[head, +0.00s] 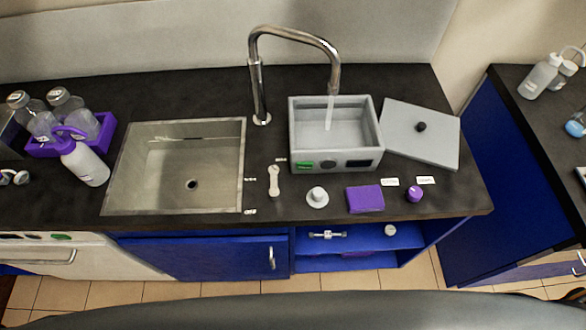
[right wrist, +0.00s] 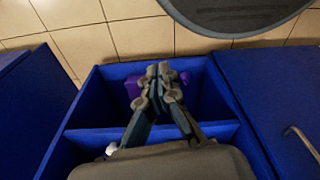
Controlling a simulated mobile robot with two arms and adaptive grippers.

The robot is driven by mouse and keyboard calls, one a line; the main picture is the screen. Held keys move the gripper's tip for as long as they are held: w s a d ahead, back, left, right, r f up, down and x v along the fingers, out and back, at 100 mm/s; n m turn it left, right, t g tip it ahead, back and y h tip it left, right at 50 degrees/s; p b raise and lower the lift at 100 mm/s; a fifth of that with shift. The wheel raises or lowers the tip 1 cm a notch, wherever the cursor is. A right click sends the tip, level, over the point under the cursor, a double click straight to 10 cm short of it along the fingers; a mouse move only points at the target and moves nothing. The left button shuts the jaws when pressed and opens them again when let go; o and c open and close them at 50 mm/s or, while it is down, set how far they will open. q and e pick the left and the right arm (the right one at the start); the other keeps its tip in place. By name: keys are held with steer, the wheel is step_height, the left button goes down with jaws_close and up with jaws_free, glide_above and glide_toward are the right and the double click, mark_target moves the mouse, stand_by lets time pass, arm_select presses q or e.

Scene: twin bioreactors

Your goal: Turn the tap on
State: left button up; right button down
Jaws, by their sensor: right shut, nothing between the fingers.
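The tap (head: 295,32) is a tall chrome gooseneck standing behind the counter's front area, right of the sink. Its spout hangs over a grey water bath (head: 360,160), and a pale streak like running water (head: 329,115) drops from the spout into it. A light-coloured lever (head: 274,181) lies on the counter between the sink and the bath, with small labels around it too small to read. My right gripper (right wrist: 160,80) is shut and empty in the right wrist view, over an open blue cabinet, far from the tap. My left gripper is in neither view.
The steel sink (head: 225,165) is empty. A grey lid (head: 440,145), purple block (head: 366,199), purple knob (head: 414,194) and white round piece (head: 317,197) sit on the counter. Bottles in a purple rack (head: 104,137) stand left. The blue cabinet (right wrist: 190,65) surrounds my right gripper.

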steer(key=w+a+r+t+p, duration=0.1)
steer(key=w+r, duration=0.4)
steer(key=r, duration=0.7)
steer(key=w+a+r+t, duration=0.1)
steer(key=w+r, duration=0.3)
steer(key=r, duration=0.8)
steer(key=w+a+r+p, duration=0.15)
steer(key=w+r, duration=0.35)
steer(key=r, duration=0.7)
steer(key=t+y, duration=0.2)
steer(key=y, duration=0.3)
glide_toward(274, 184)
steer(key=d, duration=0.5)
steer(key=shift+m+g+y, duration=0.3)
steer(key=shift+m+g, duration=0.2)
steer(key=shift+m, duration=0.1)
steer(key=w+a+f, duration=0.3)
steer(key=w+f, duration=0.1)
steer(key=w+a+f+p, duration=0.1)
steer(key=w+a+f, duration=0.1)
steer(key=w, duration=0.1)
steer(key=shift+a+f, duration=0.3)
steer(key=shift+s, duration=0.1)
